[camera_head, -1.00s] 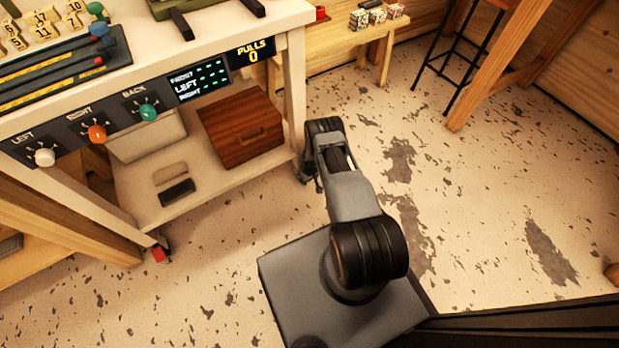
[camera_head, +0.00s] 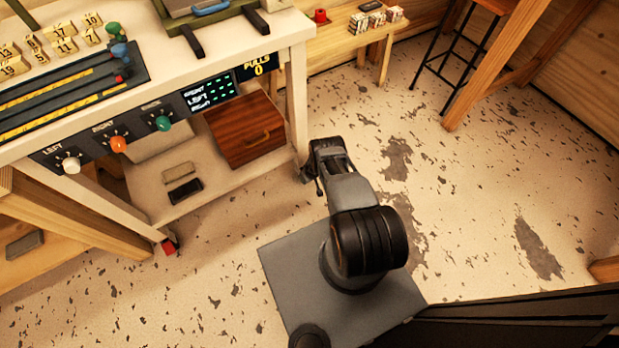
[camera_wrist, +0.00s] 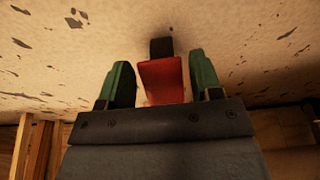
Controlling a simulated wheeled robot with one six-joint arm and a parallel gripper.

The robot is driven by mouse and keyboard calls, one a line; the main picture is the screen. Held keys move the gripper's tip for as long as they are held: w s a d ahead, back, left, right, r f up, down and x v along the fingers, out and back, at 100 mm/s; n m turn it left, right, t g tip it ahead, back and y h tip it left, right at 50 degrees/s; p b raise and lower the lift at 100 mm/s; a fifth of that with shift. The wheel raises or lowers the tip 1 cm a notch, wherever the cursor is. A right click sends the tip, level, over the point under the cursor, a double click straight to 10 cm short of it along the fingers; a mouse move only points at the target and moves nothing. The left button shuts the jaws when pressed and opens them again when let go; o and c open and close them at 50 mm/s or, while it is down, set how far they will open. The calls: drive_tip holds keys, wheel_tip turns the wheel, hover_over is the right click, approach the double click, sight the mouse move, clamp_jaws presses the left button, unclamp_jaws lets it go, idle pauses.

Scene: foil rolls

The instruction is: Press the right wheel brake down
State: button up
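The right wheel brake is a red pedal (camera_wrist: 163,80) with a dark end, seen in the wrist view. My gripper (camera_wrist: 160,88) has two green fingers set apart, one on each side of the pedal. Narrow gaps show beside the pedal, so the fingers do not appear to clamp it. Whether any part of my gripper touches it I cannot tell. In the head view my arm reaches down to the foot of the cart's right leg (camera_head: 298,110), and hides the wheel and brake there. Another red brake (camera_head: 169,246) shows at the cart's left wheel.
The white cart (camera_head: 225,195) carries knobs, a display and a lower shelf with a wooden drawer box (camera_head: 243,126). A wooden bench (camera_head: 340,45) and a stool (camera_head: 465,55) stand behind. The speckled floor right of my arm is clear.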

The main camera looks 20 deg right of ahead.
drive_tip(key=shift+o, duration=1.1)
drive_tip(key=shift+r, duration=0.15)
drive_tip(key=p+v, duration=1.3)
drive_tip(key=p, duration=0.4)
drive_tip(key=shift+s+r, duration=0.2)
drive_tip(key=shift+r, duration=0.05)
